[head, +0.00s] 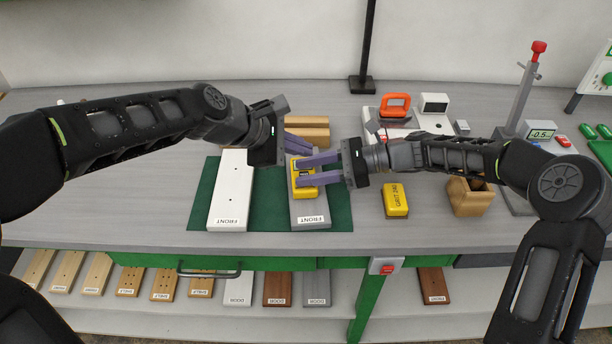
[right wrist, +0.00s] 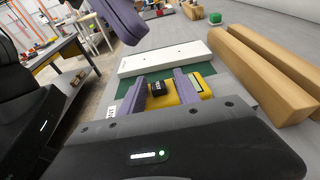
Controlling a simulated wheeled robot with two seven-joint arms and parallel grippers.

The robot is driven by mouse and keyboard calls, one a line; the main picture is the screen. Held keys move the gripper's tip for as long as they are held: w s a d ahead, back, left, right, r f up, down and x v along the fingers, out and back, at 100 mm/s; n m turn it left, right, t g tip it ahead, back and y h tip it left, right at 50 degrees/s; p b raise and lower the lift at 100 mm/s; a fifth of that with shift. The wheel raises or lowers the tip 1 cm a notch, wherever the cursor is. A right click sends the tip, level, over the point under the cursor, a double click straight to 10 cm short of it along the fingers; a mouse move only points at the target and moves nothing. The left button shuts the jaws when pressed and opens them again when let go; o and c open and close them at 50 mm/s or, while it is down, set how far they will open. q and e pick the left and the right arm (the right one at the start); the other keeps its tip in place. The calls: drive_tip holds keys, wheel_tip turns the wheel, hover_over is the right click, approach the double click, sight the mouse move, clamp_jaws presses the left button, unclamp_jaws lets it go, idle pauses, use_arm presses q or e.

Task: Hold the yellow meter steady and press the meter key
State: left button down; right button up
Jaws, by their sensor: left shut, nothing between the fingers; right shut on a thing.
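The yellow meter (head: 304,191) lies on a grey board marked FRONT (head: 309,215). My right gripper (head: 299,173) reaches in from the right and is shut on the meter. In the right wrist view its two purple fingers stand on either side of the yellow meter (right wrist: 160,102), which has a small black part and a pale display on top. My left gripper (head: 311,150) is shut and empty, just beyond the right fingers, close to the meter's far end. The meter key is partly hidden by the fingers, and I cannot tell whether the left fingertips touch it.
A white board (head: 228,192) marked FRONT lies left of the grey one, both on a green mat (head: 201,203). Wooden blocks (head: 306,122) lie behind. A yellow grit block (head: 396,198) and a wooden holder (head: 469,198) stand at the right. Bare table lies at the far left.

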drive_tip(key=shift+d+f+h, duration=0.15)
drive_tip(key=shift+d+f, duration=0.15)
drive_tip(key=shift+f, duration=0.4)
drive_tip(key=shift+d+f+h, duration=0.15)
drive_tip(key=shift+d+f, duration=0.1)
drive_tip(key=shift+f, duration=0.4)
drive_tip(key=shift+c, duration=0.2)
drive_tip(key=o, duration=0.9)
drive_tip(key=shift+c, duration=0.2)
drive_tip(key=shift+o, duration=1)
drive_tip(key=shift+w+d+r, duration=0.1)
drive_tip(key=shift+d+r, duration=0.05)
drive_tip(key=shift+d, duration=0.1)
drive_tip(key=v, duration=0.3)
drive_tip(key=r+v, duration=0.1)
drive_tip(key=v, duration=0.6)
drive_tip(key=shift+a+r, duration=0.1)
drive_tip(key=shift+r, duration=0.2)
drive_tip(key=shift+d+r, duration=0.3)
drive_tip(key=shift+d, duration=0.15)
drive_tip(key=shift+a, duration=0.15)
